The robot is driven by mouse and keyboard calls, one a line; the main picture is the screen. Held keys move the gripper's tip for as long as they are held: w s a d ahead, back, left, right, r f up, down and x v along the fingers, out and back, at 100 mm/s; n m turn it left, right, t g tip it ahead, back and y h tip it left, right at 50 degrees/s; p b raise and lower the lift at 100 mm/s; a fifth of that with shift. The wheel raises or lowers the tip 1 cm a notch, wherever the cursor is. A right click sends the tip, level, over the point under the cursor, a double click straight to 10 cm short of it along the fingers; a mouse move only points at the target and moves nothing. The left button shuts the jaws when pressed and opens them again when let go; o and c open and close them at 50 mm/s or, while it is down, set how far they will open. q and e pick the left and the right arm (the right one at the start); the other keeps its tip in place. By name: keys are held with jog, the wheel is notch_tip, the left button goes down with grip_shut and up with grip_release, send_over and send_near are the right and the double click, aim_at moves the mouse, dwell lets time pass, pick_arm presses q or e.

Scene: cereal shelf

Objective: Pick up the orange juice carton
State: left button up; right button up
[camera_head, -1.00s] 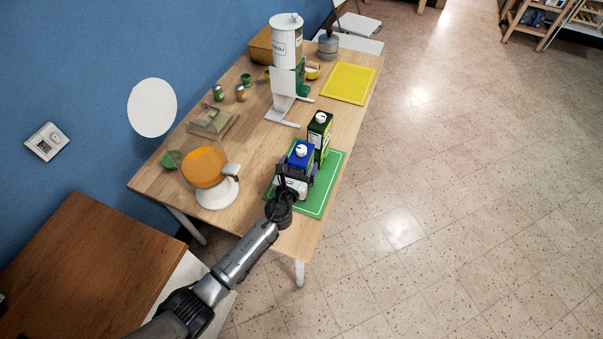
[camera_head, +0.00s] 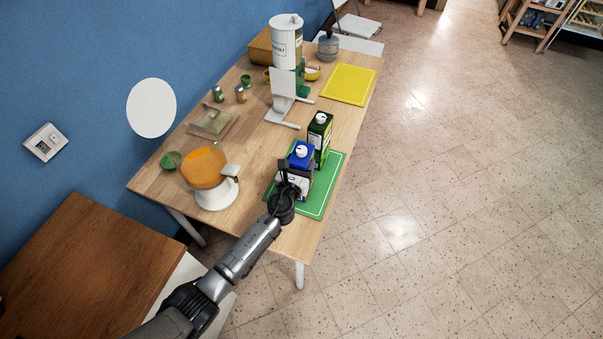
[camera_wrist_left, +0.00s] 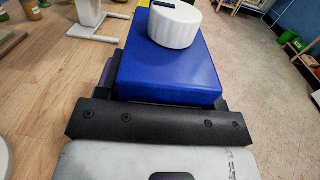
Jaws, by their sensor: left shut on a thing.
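A carton with a blue top and white cap (camera_head: 302,155) stands on the green board (camera_head: 325,192). I cannot read its label to tell whether it holds orange juice. My left gripper (camera_head: 291,181) is shut on this carton from its near side. In the left wrist view the blue top (camera_wrist_left: 170,68) fills the middle, just beyond the dark gripper bar, with little of the fingers showing. A second carton, dark green with a white cap (camera_head: 320,138), stands close behind it. My right gripper is not in view.
An orange-topped scale (camera_head: 204,170) stands left of the board. Small jars and a glass tray (camera_head: 213,123) lie at the left.

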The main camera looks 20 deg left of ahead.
pick_arm(q)
grip_shut()
jog(key=shift+r, duration=0.1)
